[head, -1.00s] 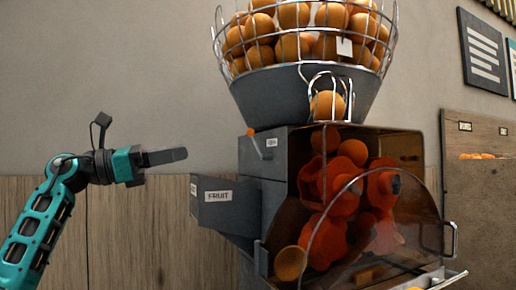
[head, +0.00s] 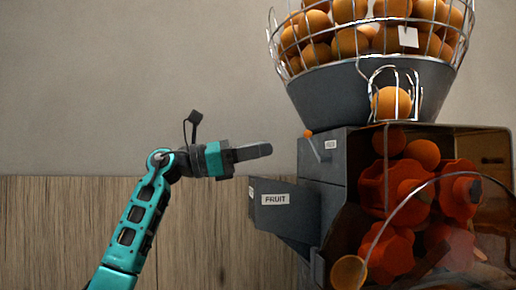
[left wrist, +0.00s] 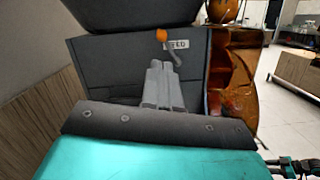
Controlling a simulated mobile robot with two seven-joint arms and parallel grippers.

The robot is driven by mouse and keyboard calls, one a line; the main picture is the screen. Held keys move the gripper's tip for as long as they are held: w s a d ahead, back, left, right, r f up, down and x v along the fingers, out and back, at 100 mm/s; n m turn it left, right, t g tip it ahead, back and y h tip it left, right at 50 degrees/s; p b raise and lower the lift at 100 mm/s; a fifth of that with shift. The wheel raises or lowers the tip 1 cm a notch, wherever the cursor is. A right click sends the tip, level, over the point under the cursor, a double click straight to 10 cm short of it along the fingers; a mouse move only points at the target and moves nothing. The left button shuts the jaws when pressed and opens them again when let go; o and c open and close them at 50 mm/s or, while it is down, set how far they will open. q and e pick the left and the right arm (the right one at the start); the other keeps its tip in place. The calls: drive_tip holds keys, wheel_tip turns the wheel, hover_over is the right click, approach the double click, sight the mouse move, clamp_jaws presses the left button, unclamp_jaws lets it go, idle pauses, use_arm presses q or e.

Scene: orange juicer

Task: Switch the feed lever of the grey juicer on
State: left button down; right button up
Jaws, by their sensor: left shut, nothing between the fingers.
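The grey juicer (head: 323,172) stands on the right in the head view. Its feed lever (head: 312,143), a thin metal rod with an orange knob, sits on the upper left side of the housing, with the knob up and leaning left. In the left wrist view the orange knob (left wrist: 161,35) shows just above my fingertips, beside a small label. My left gripper (head: 268,150) is shut and empty, pointing right, at about the lever's height and a short gap to its left. It also shows in the left wrist view (left wrist: 158,65).
A grey box labelled FRUIT (head: 275,200) juts from the juicer's left side, below my left gripper. A wire basket of oranges (head: 375,85) tops the juicer. A clear curved cover (head: 375,245) fronts it.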

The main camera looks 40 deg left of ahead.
sight(312, 145)
use_arm(q)
drive_tip(key=x, duration=0.7)
drive_tip(key=shift+p, duration=0.45)
use_arm(e)
drive_tip(key=shift+s+d+f, duration=0.1)
drive_tip(key=shift+s+d, duration=0.1)
drive_tip(key=shift+d, duration=0.35)
use_arm(q)
drive_tip(key=shift+s+d+r+m+g+p, duration=0.1)
drive_tip(key=shift+m+g+p, duration=0.1)
drive_tip(key=shift+m, duration=0.35)
drive_tip(key=shift+s+d+r+m+g+p, duration=0.1)
drive_tip(key=shift+m+p, duration=0.1)
drive_tip(key=shift+m, duration=0.35)
use_arm(e)
drive_tip(key=shift+w+a+r, duration=0.1)
drive_tip(key=shift+r, duration=0.35)
